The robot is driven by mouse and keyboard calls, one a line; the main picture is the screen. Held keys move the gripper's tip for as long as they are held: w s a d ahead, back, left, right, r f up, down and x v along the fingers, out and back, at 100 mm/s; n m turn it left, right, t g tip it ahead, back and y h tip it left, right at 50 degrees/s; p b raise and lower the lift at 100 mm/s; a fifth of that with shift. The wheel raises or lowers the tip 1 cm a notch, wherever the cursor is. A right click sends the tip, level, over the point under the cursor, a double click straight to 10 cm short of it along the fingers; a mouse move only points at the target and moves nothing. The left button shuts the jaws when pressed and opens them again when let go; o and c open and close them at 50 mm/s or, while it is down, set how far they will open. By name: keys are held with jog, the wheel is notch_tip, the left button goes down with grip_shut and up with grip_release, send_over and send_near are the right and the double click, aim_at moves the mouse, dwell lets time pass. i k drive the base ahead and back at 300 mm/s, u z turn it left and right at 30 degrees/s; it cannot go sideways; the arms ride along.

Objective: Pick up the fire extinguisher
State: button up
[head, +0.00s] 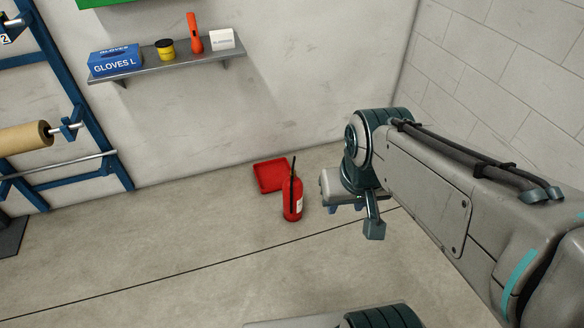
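The fire extinguisher (293,199) is a red cylinder with a pale label and a thin black hose or tube at its top. It stands upright on the concrete floor near the back wall, at the picture's middle. My gripper (345,208) hangs at the end of my arm, just right of the extinguisher in the picture and apart from it. The gripper is small and partly hidden by my wrist parts, so its opening is unclear. I see nothing held in it.
A flat red tray-like thing (268,178) lies directly behind the extinguisher. A grey wall shelf (170,67) holds a blue glove box (115,61) and small items. A blue rack (82,125) with a brown roll (24,138) stands left. The floor in front is clear.

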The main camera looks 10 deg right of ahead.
aim_at(292, 187)
jog(key=z, duration=0.5)
jog(key=i, duration=1.4)
jog(key=u, duration=0.85)
jog(key=i, duration=0.45)
jog(key=u, duration=0.55)
